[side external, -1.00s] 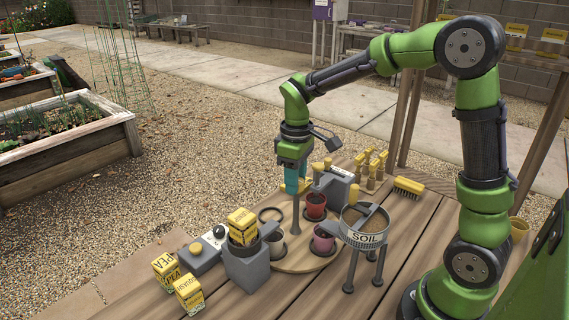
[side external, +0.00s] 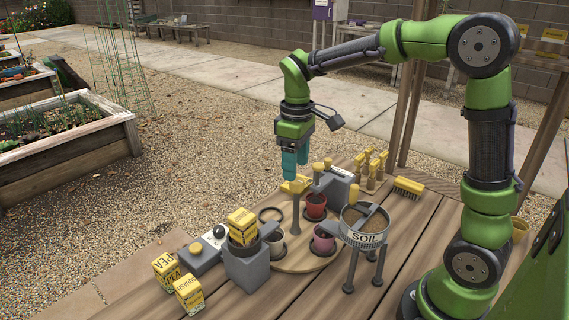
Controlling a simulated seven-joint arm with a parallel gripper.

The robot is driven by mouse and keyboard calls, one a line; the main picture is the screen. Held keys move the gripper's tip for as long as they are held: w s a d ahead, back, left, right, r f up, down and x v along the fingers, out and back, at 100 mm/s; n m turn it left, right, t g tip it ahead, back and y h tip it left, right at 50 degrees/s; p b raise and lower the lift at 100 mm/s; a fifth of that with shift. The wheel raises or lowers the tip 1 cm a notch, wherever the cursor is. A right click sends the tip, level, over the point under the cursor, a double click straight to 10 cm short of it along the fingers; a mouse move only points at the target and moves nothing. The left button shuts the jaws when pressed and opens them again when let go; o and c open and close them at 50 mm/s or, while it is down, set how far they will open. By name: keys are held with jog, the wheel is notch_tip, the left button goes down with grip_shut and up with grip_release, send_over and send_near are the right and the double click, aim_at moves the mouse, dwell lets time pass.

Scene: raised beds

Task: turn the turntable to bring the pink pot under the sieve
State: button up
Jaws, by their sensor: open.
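The wooden turntable (side external: 293,264) lies flat on the table. Its grey post (side external: 295,216) carries a yellow handle (side external: 296,186) on top. The pink pot (side external: 323,243) sits on the turntable's right part, just left of the sieve in the picture, and the sieve's edge partly covers it. The sieve (side external: 365,224), labelled SOIL, stands on dark legs. A red pot (side external: 316,204) sits at the turntable's back and a grey pot (side external: 276,243) at its left. My gripper (side external: 294,177), with teal fingers, is open and empty just above the yellow handle, apparently clear of it.
A grey holder (side external: 246,270) with a yellow seed packet stands front left, beside two more packets and a grey control box (side external: 205,252). Another grey box (side external: 337,187), yellow-handled tools and a brush (side external: 409,187) are behind.

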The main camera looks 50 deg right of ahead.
notch_tip(320, 180, up, 12)
jog(key=shift+r, duration=0.2)
